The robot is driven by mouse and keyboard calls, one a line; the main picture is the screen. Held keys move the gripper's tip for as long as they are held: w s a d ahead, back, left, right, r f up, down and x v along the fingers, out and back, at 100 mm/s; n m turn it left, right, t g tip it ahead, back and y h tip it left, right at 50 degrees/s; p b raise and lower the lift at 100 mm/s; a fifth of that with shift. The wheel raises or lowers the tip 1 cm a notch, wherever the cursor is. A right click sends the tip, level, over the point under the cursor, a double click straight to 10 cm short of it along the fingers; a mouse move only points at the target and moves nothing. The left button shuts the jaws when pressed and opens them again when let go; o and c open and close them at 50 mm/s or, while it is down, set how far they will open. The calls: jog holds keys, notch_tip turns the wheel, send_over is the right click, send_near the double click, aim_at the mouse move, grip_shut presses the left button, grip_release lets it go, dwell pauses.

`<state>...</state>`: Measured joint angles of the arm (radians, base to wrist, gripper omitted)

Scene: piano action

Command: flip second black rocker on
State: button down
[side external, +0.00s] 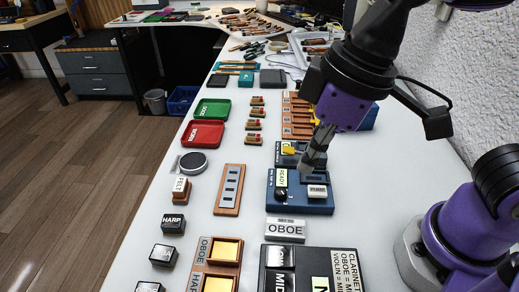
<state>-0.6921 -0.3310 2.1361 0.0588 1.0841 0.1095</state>
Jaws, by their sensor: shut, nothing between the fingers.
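My gripper (306,168) points down with its fingers together and empty. Its tips are in front of, or just above, the far part of a blue panel (275,206); whether they touch it I cannot tell. The panel has a green-yellow label reading READY, a black knob (281,194) and a pale block (317,191). A narrow wooden strip (229,207) to the left carries a row of several small dark rectangular pieces that look like rockers. They are too small for me to tell which way each is tipped. My fingers partly hide the blue panel's far side.
A smaller blue unit with a yellow part (288,150) stands just behind the panel. An OBOE block (285,229) and a large black labelled box (340,262) are in front. Red (203,133) and green (212,108) trays lie back left. White table is clear right of the panel.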

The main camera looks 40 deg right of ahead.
aim_at(271, 282)
jog(key=s+a+n+g, duration=0.1)
jog(key=s+a+n, duration=0.2)
jog(key=a, duration=0.4)
jog(key=shift+s+a+f, duration=0.25)
jog(key=shift+s, duration=0.6)
jog(key=shift+f, duration=0.1)
jog(key=f, duration=0.4)
jog(key=w+a+f, duration=0.1)
jog(key=f, duration=0.8)
jog(key=shift+w+a+f, duration=0.15)
jog(key=shift+w+f, duration=0.05)
jog(key=shift+f, duration=0.15)
jog(key=shift+w+a+f+g+h, duration=0.15)
jog(key=shift+f+g+h, duration=0.15)
jog(key=shift+g+h, duration=0.2)
jog(key=shift+s+d+r, duration=0.3)
jog(key=shift+s+d, duration=0.25)
jog(key=shift+s, duration=0.05)
